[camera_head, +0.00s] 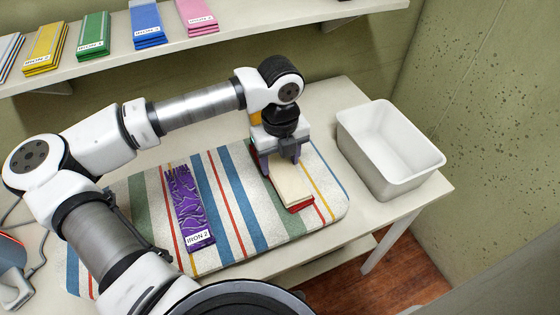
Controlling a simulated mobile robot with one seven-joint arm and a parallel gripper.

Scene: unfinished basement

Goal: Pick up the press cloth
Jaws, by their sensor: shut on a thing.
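The press cloth appears to be the cream folded cloth (292,186), lying over a red folded cloth (301,208) on the right part of the striped ironing mat (232,205). My gripper (283,163) points down at the far end of the cream cloth and is shut on it. The fingers partly hide that end. I cannot tell whether the cream cloth is lifted off the red one or still touching it.
A purple patterned folded cloth (188,206) with a label lies on the mat's left part. An empty white bin (393,185) stands at the table's right. An iron (12,270) is at the left edge. A shelf (110,62) above holds several labelled folded cloths.

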